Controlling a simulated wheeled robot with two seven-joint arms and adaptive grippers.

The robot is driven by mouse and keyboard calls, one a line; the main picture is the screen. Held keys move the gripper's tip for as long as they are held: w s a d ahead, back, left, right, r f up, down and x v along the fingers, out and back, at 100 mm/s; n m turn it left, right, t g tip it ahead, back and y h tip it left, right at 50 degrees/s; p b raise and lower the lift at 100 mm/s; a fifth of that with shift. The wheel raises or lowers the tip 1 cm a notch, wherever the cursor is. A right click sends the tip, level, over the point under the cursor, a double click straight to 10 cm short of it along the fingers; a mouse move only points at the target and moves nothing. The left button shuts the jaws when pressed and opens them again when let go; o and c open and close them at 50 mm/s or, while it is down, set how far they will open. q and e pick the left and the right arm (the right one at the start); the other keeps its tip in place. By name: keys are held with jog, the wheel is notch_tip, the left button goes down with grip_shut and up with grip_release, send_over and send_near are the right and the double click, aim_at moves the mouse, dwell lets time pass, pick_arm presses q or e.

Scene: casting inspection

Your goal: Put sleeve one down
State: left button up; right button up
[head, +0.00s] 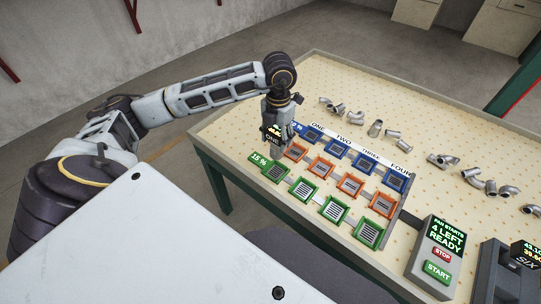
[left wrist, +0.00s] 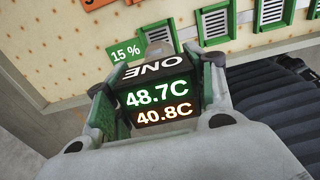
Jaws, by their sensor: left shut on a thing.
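Sleeve one (head: 272,137) is a dark block marked ONE. In the left wrist view its top (left wrist: 150,72) carries the word ONE, and its lit face reads 48.7C in green and 40.8C in orange. My left gripper (head: 276,122) is shut on it, with a finger on either side. The sleeve is over the left end of the grille panel, near column ONE's green-framed grille (head: 275,172) and orange-framed grille (head: 296,151). I cannot tell whether its underside touches anything. My right gripper is not in view.
Blue-framed grilles (head: 337,148) form the panel's far row. Several metal pipe fittings (head: 375,129) lie on the perforated table (head: 310,82). A control box (head: 436,251) reads "4 LEFT READY", with STOP and START buttons. Another dark unit marked SIX (head: 527,260) stands at right.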

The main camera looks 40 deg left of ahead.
aim_at(277, 150)
pick_arm(q)
jog(key=shift+r, duration=0.1)
notch_tip(277, 150, down, 5)
jog(key=shift+f, duration=0.65)
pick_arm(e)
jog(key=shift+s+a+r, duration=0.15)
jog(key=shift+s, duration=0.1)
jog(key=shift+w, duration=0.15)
